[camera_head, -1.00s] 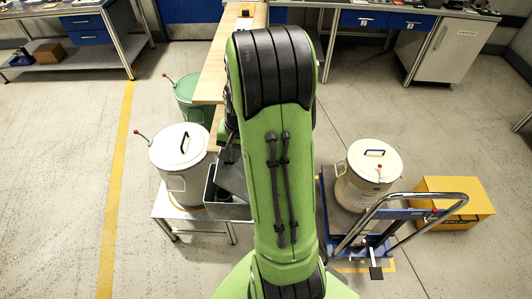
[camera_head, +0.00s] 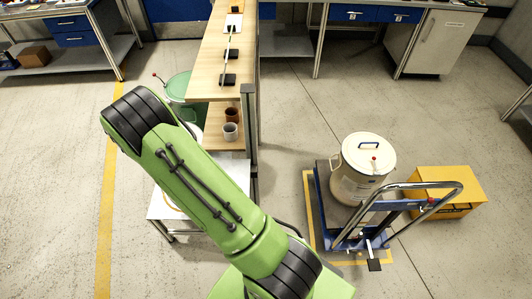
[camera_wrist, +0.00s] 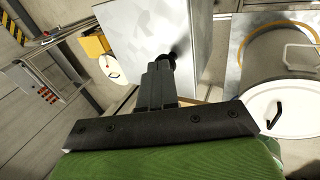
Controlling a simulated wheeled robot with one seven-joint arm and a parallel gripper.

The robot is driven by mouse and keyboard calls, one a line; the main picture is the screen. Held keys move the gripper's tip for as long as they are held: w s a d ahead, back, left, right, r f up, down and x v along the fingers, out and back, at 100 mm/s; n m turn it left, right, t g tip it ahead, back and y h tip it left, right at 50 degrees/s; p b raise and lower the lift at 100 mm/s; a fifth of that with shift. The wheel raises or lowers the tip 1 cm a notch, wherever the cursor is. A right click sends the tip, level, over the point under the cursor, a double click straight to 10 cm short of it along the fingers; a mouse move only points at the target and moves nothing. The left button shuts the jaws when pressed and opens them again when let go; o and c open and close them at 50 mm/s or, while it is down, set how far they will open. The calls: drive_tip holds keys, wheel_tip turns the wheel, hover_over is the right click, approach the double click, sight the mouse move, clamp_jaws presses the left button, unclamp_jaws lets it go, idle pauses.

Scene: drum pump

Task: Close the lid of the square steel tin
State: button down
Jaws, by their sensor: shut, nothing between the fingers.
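In the wrist view my gripper (camera_wrist: 166,62) is shut and empty. Its tip overlaps a large pale grey metal panel (camera_wrist: 192,35), with a dark reflection or shadow beside the tip. The panel appears to be part of the square steel tin, probably its lid; I cannot tell its angle or whether the tip touches it. In the head view my arm covers the place where the tin stood, so the tin and my gripper are hidden there.
A lidded drum (camera_wrist: 282,105) stands right of the panel on a metal top with a yellow ring (camera_wrist: 287,22). In the head view, a wooden shelf (camera_head: 213,75), green drum (camera_head: 178,87) and white drum on a blue trolley (camera_head: 366,165) surround my arm. Floor between shelf and trolley is clear.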

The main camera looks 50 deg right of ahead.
drive_tip(key=shift+w+a+f+b, duration=0.2)
drive_tip(key=shift+f+b, duration=0.1)
drive_tip(key=shift+f, duration=0.3)
drive_tip(key=shift+s+a+f, duration=0.1)
drive_tip(key=shift+s+f, duration=0.05)
drive_tip(key=shift+f, duration=0.05)
